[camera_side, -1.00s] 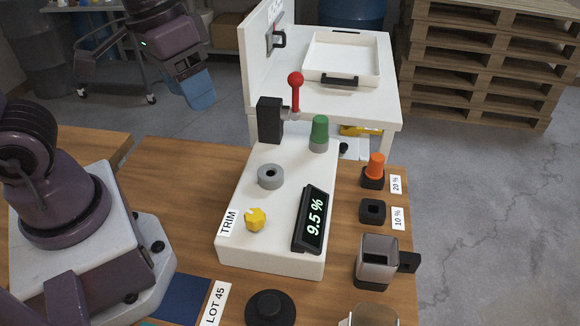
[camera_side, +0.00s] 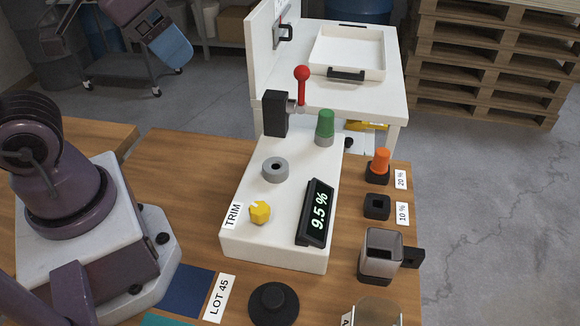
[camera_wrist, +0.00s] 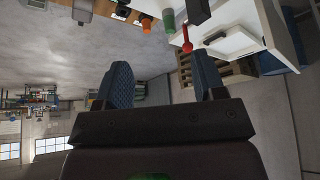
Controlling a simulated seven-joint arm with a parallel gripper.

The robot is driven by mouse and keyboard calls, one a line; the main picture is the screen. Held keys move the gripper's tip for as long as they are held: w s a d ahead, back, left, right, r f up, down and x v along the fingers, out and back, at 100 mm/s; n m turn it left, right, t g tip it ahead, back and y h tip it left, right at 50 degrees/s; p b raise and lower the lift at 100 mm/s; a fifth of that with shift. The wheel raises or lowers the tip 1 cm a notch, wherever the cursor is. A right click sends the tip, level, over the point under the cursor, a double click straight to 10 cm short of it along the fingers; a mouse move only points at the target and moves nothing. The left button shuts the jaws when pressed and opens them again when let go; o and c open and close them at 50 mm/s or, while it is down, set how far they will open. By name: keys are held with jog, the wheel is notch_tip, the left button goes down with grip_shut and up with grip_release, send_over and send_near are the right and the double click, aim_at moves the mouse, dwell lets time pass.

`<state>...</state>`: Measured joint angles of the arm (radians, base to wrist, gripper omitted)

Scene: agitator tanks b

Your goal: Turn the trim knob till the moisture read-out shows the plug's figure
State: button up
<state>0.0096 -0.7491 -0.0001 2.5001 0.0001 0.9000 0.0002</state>
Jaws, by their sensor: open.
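The yellow trim knob (camera_side: 260,212) sits on the white console (camera_side: 272,256) beside the TRIM label (camera_side: 233,216). The moisture read-out (camera_side: 317,212) shows 9.5 %. A green plug-like piece (camera_side: 325,122) stands in a grey base at the console's far right; it also shows in the wrist view (camera_wrist: 168,19). An orange plug (camera_side: 380,160) stands in the holder marked 20 %. The holder marked 10 % (camera_side: 377,207) is empty. My gripper (camera_wrist: 163,85) is open and empty in the wrist view. In the side view it is raised at upper left, well away from the knob.
A red-balled lever (camera_side: 302,85) on a black block rises at the console's back. A grey ring (camera_side: 275,169) with a dark hole lies behind the knob. A clear cup (camera_side: 381,254) and black round piece (camera_side: 274,303) stand in front.

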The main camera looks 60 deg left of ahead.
jog(key=w+d+f+m+g, duration=0.1)
jog(key=w+d+f+g, duration=0.3)
jog(key=d+f, duration=0.45)
jog(key=n+g, duration=0.2)
jog(key=n, duration=0.3)
send_over(260, 207)
notch_tip(260, 207, down, 5)
notch_tip(260, 207, down, 13)
jog(key=shift+s+r, duration=0.1)
